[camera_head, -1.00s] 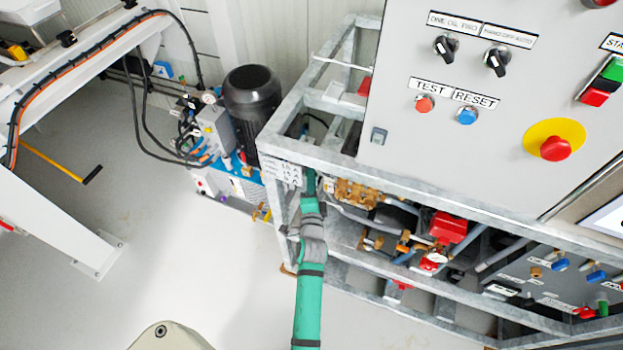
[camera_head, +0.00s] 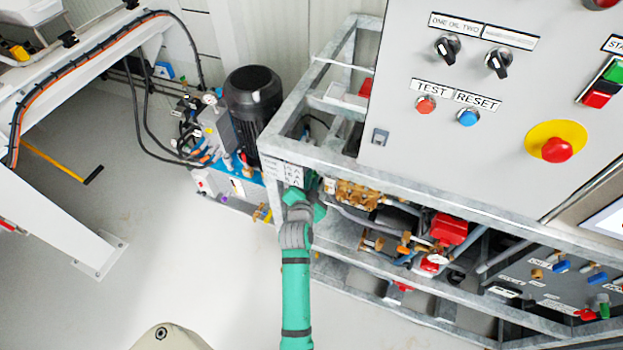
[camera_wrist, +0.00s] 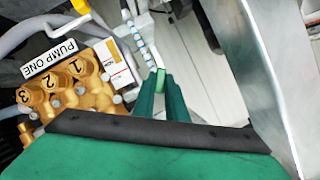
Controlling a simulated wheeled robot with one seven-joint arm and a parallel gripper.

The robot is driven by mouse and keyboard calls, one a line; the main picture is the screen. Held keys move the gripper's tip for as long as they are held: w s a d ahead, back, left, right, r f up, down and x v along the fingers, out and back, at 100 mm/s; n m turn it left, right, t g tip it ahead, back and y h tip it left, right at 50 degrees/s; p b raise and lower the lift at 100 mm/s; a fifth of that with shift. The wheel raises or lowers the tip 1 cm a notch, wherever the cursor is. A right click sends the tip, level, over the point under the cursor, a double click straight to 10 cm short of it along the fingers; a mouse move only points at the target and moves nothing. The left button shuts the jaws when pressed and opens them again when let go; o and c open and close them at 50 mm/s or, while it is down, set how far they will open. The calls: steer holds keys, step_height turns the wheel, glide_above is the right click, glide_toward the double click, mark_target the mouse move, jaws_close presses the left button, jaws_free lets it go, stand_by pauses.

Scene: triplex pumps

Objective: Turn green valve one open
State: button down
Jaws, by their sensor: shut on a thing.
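In the wrist view, the two green fingers of my gripper (camera_wrist: 163,100) are together on a small light-green handle (camera_wrist: 160,79). This looks like the green valve's handle, and the fingers cover part of it. A grey fitting with a row of white-and-blue parts runs up from it. In the head view, my green arm reaches up to the corner of the metal frame, and the fingertips and handle are hidden there.
The brass pump (camera_wrist: 70,95) with the "PUMP ONE" label (camera_wrist: 49,57) is just left of my fingers. A metal frame post (camera_wrist: 262,80) stands close on the right. In the head view, the galvanized frame (camera_head: 400,178) and grey control panel (camera_head: 470,150) are beside my arm.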

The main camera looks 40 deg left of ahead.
steer(key=shift+s+a+n+h, duration=0.1)
steer(key=shift+a+n+h, duration=0.05)
steer(key=shift+n+h, duration=0.55)
steer(key=shift+f, duration=0.1)
steer(key=c, duration=1.8)
jaws_free()
steer(key=v, duration=1)
steer(key=shift+s, duration=0.3)
